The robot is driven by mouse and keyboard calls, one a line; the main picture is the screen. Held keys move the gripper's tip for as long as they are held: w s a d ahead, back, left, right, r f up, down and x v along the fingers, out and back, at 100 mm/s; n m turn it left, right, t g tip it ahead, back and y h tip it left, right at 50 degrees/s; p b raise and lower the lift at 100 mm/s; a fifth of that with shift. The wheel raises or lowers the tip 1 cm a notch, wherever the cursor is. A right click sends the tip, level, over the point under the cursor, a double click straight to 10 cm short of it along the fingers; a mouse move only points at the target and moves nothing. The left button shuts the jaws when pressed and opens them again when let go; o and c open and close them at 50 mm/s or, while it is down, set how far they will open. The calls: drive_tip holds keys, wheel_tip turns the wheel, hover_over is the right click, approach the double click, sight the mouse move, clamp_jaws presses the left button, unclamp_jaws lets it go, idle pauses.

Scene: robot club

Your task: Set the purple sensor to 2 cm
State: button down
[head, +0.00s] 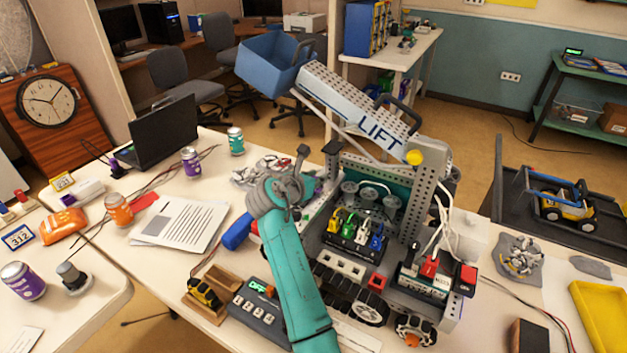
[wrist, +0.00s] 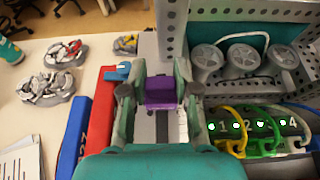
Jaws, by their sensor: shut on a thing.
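The purple sensor (wrist: 161,92) shows in the wrist view as a small block between the two fingers of my gripper (wrist: 160,96). The fingers are shut on its sides. It sits over a narrow grey rail (wrist: 162,126) beside the lift robot's frame. In the head view my gripper (head: 290,188) is at the left side of the lift robot (head: 415,185), and I cannot make out the sensor there.
Numbered ports with yellow and green cables (wrist: 250,128) are close to my gripper's right. Grey wheels (wrist: 243,58) and a perforated metal post (wrist: 172,25) stand beyond. The raised LIFT arm (head: 350,105) hangs above.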

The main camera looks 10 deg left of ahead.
drive_tip(key=c, duration=0.8)
unclamp_jaws()
drive_tip(key=shift+c, duration=0.2)
drive_tip(key=shift+s, duration=0.1)
wheel_tip(320, 180, up, 4)
drive_tip(key=r, duration=0.1)
hover_over(294, 209)
drive_tip(key=shift+w+f, duration=0.2)
drive_tip(key=shift+f, duration=0.05)
drive_tip(key=shift+s, duration=0.1)
